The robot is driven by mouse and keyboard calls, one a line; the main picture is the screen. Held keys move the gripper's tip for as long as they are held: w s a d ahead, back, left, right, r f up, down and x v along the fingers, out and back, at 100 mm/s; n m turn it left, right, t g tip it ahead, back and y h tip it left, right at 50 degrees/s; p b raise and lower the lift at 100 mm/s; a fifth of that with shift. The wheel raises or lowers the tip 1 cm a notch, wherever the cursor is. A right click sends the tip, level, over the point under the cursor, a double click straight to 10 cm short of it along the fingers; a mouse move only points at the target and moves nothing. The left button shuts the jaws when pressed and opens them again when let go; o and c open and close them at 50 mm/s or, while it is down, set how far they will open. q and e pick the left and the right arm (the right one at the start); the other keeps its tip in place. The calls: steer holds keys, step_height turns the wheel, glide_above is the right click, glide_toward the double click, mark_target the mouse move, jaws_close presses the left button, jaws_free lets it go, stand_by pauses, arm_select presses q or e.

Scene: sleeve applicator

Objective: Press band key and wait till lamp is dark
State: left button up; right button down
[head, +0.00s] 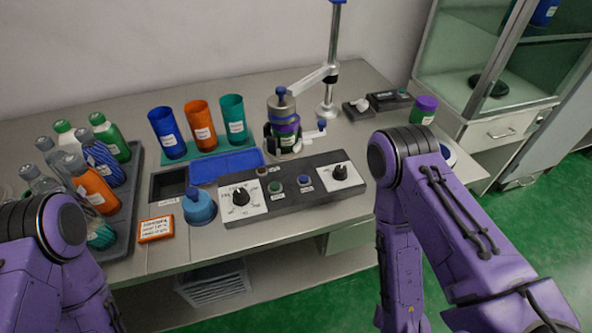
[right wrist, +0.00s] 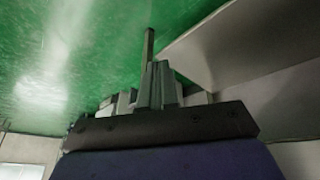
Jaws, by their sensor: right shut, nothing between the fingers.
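The dark control panel (head: 322,188) lies along the table's front, with a dial (head: 240,197) at its left and another dial (head: 340,172) at its right. Between them are a green key (head: 275,187) and a blue key (head: 305,180); their labels are too small to read. A small brownish round piece (head: 262,171) sits behind the green key; I cannot tell whether it is the lamp or lit. Behind the panel, the applicator (head: 282,105) stands over a purple-banded jar (head: 286,132). My right gripper (right wrist: 150,62) is shut and empty, away from the panel. My left gripper is out of view.
Blue, orange and teal cups (head: 201,134) stand behind a blue tray (head: 228,165). A bottle rack (head: 118,210) is at the left. A blue round pot (head: 199,206) and an orange box (head: 156,228) sit left of the panel. A purple-capped jar (head: 424,110) stands at the right.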

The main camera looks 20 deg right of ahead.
steer(key=shift+s, duration=0.15)
arm_select(q)
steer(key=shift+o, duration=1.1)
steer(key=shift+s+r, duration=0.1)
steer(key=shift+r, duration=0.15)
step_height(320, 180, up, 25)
steer(key=p, duration=2.5)
arm_select(e)
step_height(320, 180, up, 40)
steer(key=m+t+y, duration=0.6)
steer(key=m, duration=1.2)
glide_above(306, 181)
steer(key=shift+a, duration=0.1)
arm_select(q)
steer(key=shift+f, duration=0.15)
arm_select(e)
steer(key=shift+f, duration=0.1)
steer(key=shift+h, duration=0.3)
step_height(306, 181, down, 8)
steer(key=b, duration=0.6)
steer(key=shift+f+b, duration=0.15)
steer(key=shift+b, duration=0.2)
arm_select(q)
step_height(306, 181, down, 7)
arm_select(e)
steer(key=shift+f, duration=0.2)
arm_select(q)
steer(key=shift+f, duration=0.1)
